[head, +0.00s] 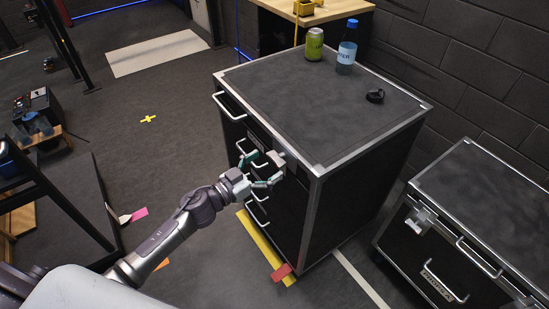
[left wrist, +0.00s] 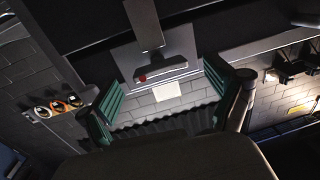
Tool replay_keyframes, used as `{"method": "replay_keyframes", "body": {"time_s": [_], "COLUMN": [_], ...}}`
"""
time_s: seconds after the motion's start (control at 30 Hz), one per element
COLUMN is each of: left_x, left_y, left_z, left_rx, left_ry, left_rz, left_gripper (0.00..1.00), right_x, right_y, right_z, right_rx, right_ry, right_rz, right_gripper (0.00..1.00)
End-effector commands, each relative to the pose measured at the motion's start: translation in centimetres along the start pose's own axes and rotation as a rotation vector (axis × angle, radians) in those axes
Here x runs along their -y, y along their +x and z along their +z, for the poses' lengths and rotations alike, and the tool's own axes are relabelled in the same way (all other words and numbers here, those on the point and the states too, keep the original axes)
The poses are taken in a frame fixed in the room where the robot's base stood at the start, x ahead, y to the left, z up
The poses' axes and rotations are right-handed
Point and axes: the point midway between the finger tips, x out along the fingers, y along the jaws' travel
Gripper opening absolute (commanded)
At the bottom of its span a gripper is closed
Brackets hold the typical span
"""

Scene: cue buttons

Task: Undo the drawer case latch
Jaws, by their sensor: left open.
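The black drawer case (head: 330,110) with silver edges stands in the middle of the head view. A grey metal latch (head: 277,158) sits on its front near the right edge. My left gripper (head: 262,168) is open in front of the case, with one teal finger to the left of the latch and the other just below it. In the left wrist view, the green-padded fingers (left wrist: 160,88) are spread, and a grey metal plate with a bar and a small red mark (left wrist: 150,72) shows between and beyond them. I cannot tell whether the fingers touch the latch. My right gripper is not in view.
A green can (head: 314,44), a blue-capped bottle (head: 347,48) and a small black object (head: 375,96) stand on the case top. A second black case (head: 470,190) is at the right. Yellow tape (head: 262,246) marks the floor along the front. The floor at left-centre is mostly clear.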

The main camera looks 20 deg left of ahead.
Motion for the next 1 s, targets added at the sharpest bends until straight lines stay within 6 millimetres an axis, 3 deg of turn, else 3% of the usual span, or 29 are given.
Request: {"method": "replay_keyframes", "body": {"time_s": [0.2,0.57,0.93,1.0], "left_x": [0.0,0.0,0.0,0.0], "left_y": [2.6,3.2,3.1,3.1], "left_z": [0.0,0.1,0.0,0.0], "left_rx": [-0.001,0.001,0.0,0.0], "left_ry": [-0.001,0.0,0.0,0.0], "left_rz": [0.0,0.0,0.0,0.0], "left_gripper": [0.92,0.92,0.34,0.32], "right_x": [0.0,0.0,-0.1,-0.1], "right_y": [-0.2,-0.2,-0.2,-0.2], "right_z": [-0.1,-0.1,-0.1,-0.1], "right_rx": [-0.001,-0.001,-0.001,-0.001], "right_ry": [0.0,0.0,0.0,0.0], "right_rz": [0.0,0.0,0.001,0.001], "right_gripper": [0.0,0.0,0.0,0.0]}}
